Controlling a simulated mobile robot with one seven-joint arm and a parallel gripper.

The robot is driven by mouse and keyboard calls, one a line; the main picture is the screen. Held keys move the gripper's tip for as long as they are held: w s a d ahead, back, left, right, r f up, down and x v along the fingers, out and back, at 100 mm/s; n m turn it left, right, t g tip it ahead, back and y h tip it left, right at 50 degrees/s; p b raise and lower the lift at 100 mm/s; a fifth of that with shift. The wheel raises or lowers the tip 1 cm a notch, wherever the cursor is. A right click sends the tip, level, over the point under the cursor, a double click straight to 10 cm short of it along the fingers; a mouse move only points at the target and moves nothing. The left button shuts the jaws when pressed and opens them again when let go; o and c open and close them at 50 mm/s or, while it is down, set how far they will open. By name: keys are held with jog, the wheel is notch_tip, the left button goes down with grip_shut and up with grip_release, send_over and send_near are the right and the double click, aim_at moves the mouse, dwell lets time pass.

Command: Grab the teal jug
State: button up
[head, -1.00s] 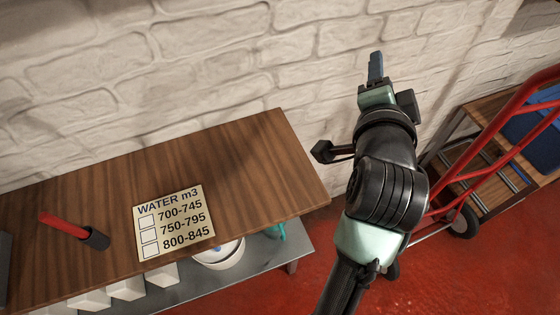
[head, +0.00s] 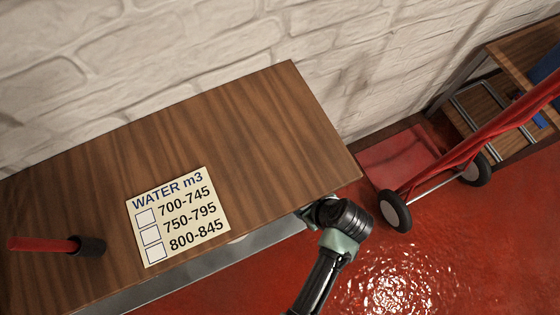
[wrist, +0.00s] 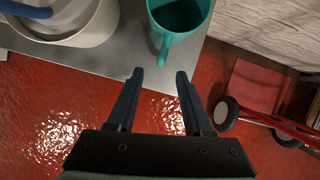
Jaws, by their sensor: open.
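The teal jug (wrist: 184,44) stands on the grey lower shelf in the wrist view, with its open top toward the camera and its handle pointing down toward my gripper. My gripper (wrist: 158,74) is open and empty. Its two fingers lie on either side of the handle's line in the picture, just short of the handle. In the head view the jug is hidden under the wooden table top, and my gripper's fingers are hidden at the table's right end.
A white round container (wrist: 68,22) stands left of the jug on the grey shelf (wrist: 128,52). The wooden table top (head: 250,130) carries a water sign (head: 180,215) and a red-handled tool (head: 50,244). A red hand truck (head: 440,165) stands to the right. Red floor lies in front.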

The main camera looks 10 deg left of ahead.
jog(key=b+x, duration=0.3)
jog(key=x, duration=0.4)
jog(key=shift+f, duration=0.25)
jog(key=b+x, duration=0.1)
jog(key=x, duration=0.2)
jog(key=b+x, duration=0.1)
jog(key=shift+s+d+f+b, duration=0.2)
jog(key=shift+d+f+b, duration=0.1)
jog(key=shift+d+f, duration=0.05)
jog(key=shift+w+a+f, duration=0.15)
jog(key=shift+f, duration=0.2)
grip_shut()
